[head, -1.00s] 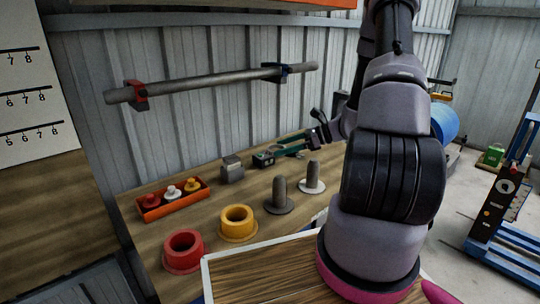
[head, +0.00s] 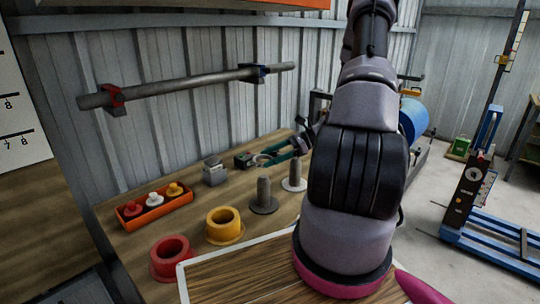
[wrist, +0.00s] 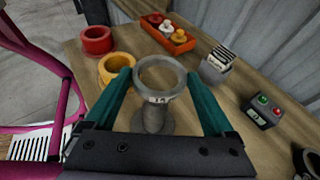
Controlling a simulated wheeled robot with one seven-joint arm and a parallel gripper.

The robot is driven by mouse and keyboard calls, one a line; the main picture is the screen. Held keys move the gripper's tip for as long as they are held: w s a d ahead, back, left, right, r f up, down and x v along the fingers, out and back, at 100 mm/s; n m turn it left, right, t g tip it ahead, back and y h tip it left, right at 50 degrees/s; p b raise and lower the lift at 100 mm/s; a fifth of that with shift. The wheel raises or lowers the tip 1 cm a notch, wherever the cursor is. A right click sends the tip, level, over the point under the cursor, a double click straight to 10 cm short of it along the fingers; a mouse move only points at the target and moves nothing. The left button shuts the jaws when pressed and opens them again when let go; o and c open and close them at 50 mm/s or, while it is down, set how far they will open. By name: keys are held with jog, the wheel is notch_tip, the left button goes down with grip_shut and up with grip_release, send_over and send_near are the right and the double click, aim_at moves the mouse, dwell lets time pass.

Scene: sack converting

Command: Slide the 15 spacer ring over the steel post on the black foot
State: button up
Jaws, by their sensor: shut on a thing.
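My gripper (wrist: 160,88), with teal fingers, is shut on a grey spacer ring (wrist: 178,74) that has a white number label, too small to read surely. The gripper also shows in the head view (head: 270,157), above the table. A grey steel post (head: 263,188) stands upright on a dark round foot (head: 265,206). In the wrist view a post (wrist: 154,120) shows just below the ring's front rim, its top hidden by the ring. The ring looks raised above the post and not around it. A second post (head: 294,165) stands on a white foot (head: 293,185) behind, to the right.
A yellow ring (head: 224,220) and a red ring (head: 170,252) stand front left. An orange tray (head: 155,213) with small knobbed pieces, a grey block (head: 214,172) and a button box (wrist: 263,112) are also on the table. A bar (head: 185,85) hangs on the wall.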

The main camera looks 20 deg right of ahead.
jog(key=shift+f, duration=7.05)
jog(key=o, duration=1.3)
jog(key=v, duration=1)
jog(key=shift+s+d, duration=0.1)
jog(key=shift+d, duration=0.3)
